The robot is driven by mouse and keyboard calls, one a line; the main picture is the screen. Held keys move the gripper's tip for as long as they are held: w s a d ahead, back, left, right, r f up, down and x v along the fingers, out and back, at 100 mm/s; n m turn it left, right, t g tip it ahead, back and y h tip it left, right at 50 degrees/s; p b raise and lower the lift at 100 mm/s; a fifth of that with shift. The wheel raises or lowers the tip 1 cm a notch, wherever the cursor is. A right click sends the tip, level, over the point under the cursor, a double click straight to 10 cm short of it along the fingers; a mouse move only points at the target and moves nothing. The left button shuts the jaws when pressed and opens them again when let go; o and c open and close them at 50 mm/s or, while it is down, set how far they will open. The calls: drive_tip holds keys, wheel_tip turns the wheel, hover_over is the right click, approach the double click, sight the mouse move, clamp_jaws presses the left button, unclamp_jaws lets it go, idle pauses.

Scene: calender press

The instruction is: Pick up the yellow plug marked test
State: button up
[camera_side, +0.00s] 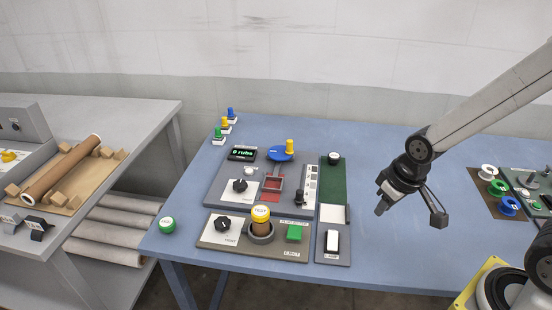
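The lettering is too small to read for sure. A brown cylindrical body shows under the cap, and its lower end sits inside a dark grey ring (261,236). My gripper (410,214) is well to the right of the plug, above the blue table. Its two fingers are spread apart with nothing between them.
Coloured spools (508,206) stand at right. The table around my gripper is clear.

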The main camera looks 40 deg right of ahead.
drive_tip(key=o, duration=1)
drive_tip(key=shift+c, duration=0.2)
drive_tip(key=n+g+y, duration=0.1)
drive_tip(key=n+g, duration=0.1)
drive_tip(key=n, duration=0.7)
hover_over(260, 211)
drive_tip(key=shift+s+d, duration=0.15)
drive_tip(key=shift+d, duration=0.1)
drive_tip(key=shift+a+f, duration=0.1)
drive_tip(key=shift+f, duration=1.25)
drive_tip(key=shift+a+f, duration=0.15)
drive_tip(key=shift+f, duration=2.45)
